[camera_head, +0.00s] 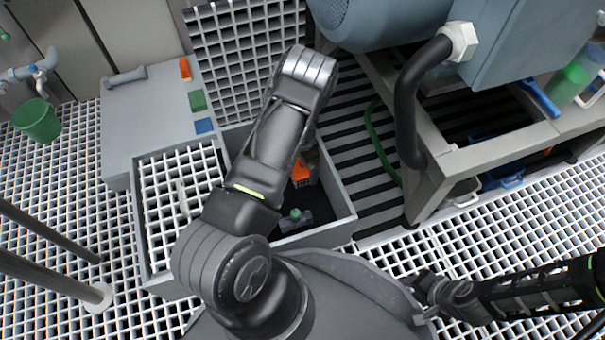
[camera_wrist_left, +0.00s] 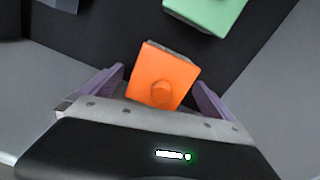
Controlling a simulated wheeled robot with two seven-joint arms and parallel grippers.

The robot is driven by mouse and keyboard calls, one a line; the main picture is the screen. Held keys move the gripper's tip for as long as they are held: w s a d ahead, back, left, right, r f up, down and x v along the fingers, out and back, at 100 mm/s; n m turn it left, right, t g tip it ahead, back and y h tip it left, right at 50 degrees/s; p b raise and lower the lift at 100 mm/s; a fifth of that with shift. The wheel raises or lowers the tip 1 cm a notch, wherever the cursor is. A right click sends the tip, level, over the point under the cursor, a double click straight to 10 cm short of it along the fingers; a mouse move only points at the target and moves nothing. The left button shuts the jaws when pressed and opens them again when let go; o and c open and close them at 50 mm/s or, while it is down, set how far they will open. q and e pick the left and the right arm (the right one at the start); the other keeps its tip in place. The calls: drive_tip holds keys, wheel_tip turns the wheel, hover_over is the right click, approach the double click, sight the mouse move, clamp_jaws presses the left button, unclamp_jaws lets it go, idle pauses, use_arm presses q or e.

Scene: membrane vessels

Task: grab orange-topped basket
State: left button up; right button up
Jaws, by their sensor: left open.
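The orange-topped basket (camera_head: 301,173) stands inside a grey open bin, partly covered by my left arm in the head view. In the left wrist view its square orange top (camera_wrist_left: 163,72) with a round knob lies between the two purple fingers of my left gripper (camera_wrist_left: 160,79). The fingers are apart, one on each side of the top, with dark gaps showing. Whether they reach down beside the basket is unclear. In the head view my left gripper is mostly hidden behind its arm. My right gripper (camera_head: 428,289) is low at the right, too small and dark to read.
A green-topped object (camera_head: 295,214) is near the basket in the bin (camera_head: 338,190); its green top also shows in the wrist view (camera_wrist_left: 208,12). A white grating (camera_head: 165,178) covers the bin's left part. A blue-grey machine on a frame (camera_head: 430,185) stands at right.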

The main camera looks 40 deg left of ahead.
use_arm(q)
drive_tip(key=shift+f, duration=0.65)
drive_tip(key=shift+c, duration=0.2)
drive_tip(key=c, duration=1.4)
drive_tip(key=shift+c, duration=0.2)
drive_tip(key=shift+r, duration=0.2)
wheel_tip(320, 180, up, 28)
drive_tip(key=p, duration=1.1)
drive_tip(key=shift+f, duration=0.1)
